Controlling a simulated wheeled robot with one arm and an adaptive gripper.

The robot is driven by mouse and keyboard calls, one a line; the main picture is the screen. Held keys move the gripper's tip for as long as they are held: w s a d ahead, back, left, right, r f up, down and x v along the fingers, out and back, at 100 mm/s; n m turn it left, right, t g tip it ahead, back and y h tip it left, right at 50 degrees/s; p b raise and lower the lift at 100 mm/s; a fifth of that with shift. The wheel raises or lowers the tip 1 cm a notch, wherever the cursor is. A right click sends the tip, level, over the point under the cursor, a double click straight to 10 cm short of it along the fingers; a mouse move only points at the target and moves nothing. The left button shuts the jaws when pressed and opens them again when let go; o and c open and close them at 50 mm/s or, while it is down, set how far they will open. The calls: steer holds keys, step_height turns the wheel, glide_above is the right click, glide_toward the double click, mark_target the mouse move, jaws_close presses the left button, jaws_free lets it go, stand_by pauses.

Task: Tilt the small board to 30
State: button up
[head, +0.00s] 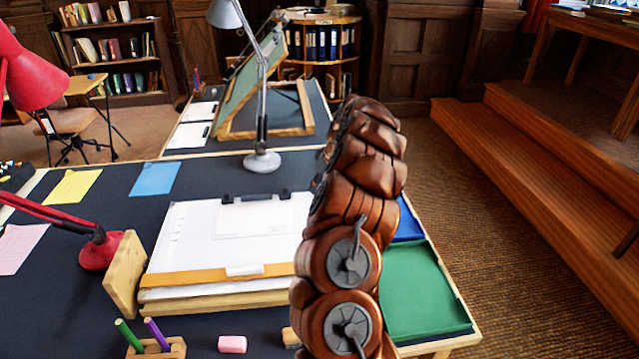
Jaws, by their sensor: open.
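A small drafting board (190,235) with a white face lies low, nearly flat, on the near dark-topped desk. Its front ledge (190,279) is orange wood with a small white piece on it. A sheet of paper (255,221) lies on the board, with a black clip at its top edge. A pale wooden block (126,274) stands at the board's left side. No angle marking is readable. My copper-brown arm rises in front of the board's right side and hides it. No gripper fingers show.
A pen holder (158,349), pink eraser (232,344) and green tray (420,290) are near. A larger board (246,92) stands steeply tilted on the far desk. Carpet is clear at right.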

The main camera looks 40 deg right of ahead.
steer(key=shift+w+a+f, duration=0.1)
steer(key=shift+w+f, duration=0.05)
steer(key=shift+f, duration=0.3)
jaws_close()
stand_by(0.4)
